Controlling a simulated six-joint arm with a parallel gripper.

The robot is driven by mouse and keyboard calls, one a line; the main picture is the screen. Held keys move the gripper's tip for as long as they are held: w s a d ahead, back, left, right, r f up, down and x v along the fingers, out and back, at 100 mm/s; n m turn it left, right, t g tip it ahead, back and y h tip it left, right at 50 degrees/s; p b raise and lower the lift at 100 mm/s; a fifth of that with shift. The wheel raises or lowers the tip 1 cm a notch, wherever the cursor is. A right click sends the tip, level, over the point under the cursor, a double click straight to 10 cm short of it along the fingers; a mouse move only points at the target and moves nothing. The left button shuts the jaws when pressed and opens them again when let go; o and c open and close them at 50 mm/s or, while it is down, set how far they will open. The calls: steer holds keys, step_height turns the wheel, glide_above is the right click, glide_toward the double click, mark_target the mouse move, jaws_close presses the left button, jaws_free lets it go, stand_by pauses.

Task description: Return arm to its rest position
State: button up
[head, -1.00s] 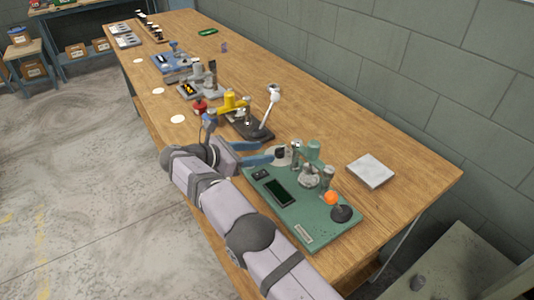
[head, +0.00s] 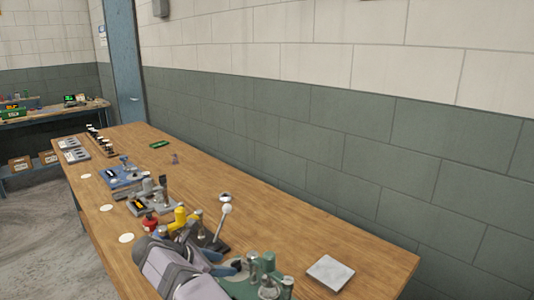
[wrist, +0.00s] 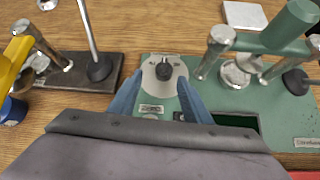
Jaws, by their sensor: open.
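My gripper (wrist: 160,82) is open and empty, with its two blue fingers spread on either side of a round grey dial with a black knob (wrist: 164,70) on the green machine (wrist: 216,100). I cannot tell whether the fingers touch the dial. In the head view my arm reaches in from the bottom edge, and the green machine (head: 240,289) is partly cut off there.
A dark-based machine with a white-knobbed lever (head: 226,209) and a yellow machine (head: 180,217) stand close left of my gripper. A grey square plate (head: 330,272) lies to the right. More devices line the wooden bench (head: 300,240) beside a block wall.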

steer(key=d+r+m+y, duration=0.1)
steer(key=w+d+r+m+g+y, duration=0.1)
steer(key=y, duration=0.1)
steer(key=w+d+r+m+y, duration=0.1)
steer(key=r+y, duration=0.1)
steer(key=w+d+r+m+t+y+b, duration=0.35)
steer(key=w+d+r+m, duration=0.55)
steer(key=d+r, duration=0.35)
steer(key=s+d+f+m+g+h+p, duration=0.1)
steer(key=s+d+f+m+g+p, duration=0.1)
steer(key=s, duration=0.9)
steer(key=s+d+f+m+g+h+p, duration=0.1)
steer(key=s+d+f+m+g+p, duration=0.2)
steer(key=s+d+f, duration=0.4)
steer(key=s+d+f+m+g+h+p, duration=0.1)
steer(key=s+d+f+m+g+p, duration=0.2)
steer(key=s, duration=1.3)
steer(key=shift+s+d+f+m+g+p, duration=0.15)
steer(key=shift+d+f+m+p, duration=0.2)
steer(key=shift+f+m+p, duration=0.25)
steer(key=shift+s+d+f+m+g+p, duration=0.15)
steer(key=shift+d+f+m+p, duration=0.2)
steer(key=shift+p, duration=0.3)
steer(key=s+f+m+g+p, duration=0.1)
steer(key=s+m, duration=0.3)
steer(key=s, duration=0.6)
steer(key=shift+f+y, duration=0.35)
steer(key=shift+f, duration=0.15)
